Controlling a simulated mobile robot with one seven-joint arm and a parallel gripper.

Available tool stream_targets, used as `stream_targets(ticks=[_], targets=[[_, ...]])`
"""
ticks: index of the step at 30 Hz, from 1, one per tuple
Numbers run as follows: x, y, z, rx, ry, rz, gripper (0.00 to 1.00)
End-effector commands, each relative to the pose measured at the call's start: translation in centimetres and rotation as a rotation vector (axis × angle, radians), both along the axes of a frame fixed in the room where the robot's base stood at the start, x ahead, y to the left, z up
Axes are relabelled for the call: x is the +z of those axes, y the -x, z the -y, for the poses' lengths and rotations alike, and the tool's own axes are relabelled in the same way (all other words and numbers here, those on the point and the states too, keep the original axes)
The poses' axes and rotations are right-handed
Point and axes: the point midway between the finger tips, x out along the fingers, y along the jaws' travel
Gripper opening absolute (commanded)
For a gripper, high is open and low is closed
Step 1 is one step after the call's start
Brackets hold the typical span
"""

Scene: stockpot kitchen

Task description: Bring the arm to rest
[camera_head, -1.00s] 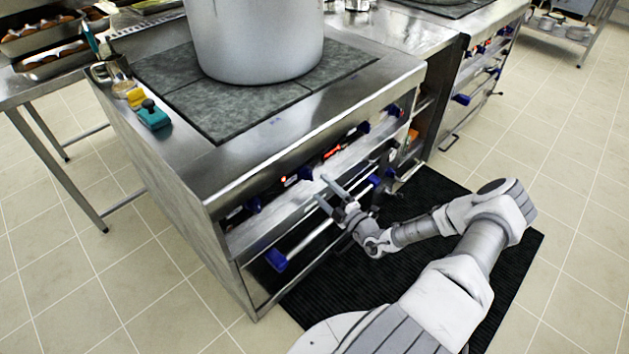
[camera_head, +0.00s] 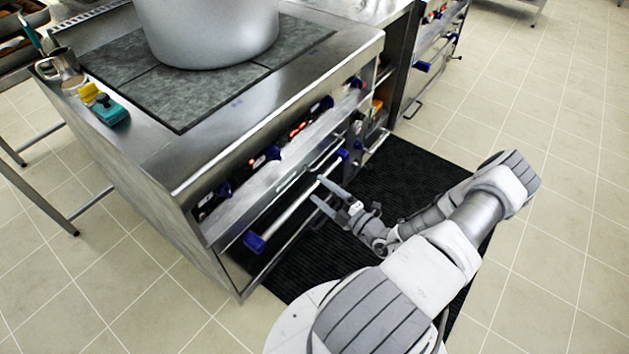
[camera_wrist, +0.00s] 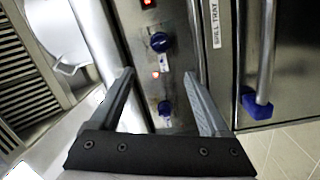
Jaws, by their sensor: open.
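My gripper (camera_head: 324,192) is open and empty in front of the stove. In the head view its fingers point toward the stove front, near the long handle bar with blue ends (camera_head: 298,214). In the wrist view my gripper (camera_wrist: 165,95) shows two spread fingers with nothing between them. Beyond them are the control panel with blue knobs (camera_wrist: 161,42) and red lights, and a panel marked "SPILL TRAY" (camera_wrist: 214,25). I cannot tell whether a fingertip touches the stove.
The steel stove (camera_head: 150,160) carries a large pot (camera_head: 207,30) on its dark top. Yellow and teal items (camera_head: 108,108) lie at its left edge. A black mat (camera_head: 400,185) lies on the floor under my arm. Tiled floor (camera_head: 560,230) on the right is clear.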

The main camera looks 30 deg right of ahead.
Motion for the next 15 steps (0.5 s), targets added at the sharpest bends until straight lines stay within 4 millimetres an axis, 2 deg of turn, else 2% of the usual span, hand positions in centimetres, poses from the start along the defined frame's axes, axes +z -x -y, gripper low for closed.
stream_targets(ticks=[8,11,15], targets=[[0.2,-0.1,-0.1,0.009,0.012,0.002,0.80],[1.3,-0.4,-0.6,0.061,0.075,0.008,0.80],[4.6,-1.1,-2.5,0.224,0.274,0.044,0.80]])
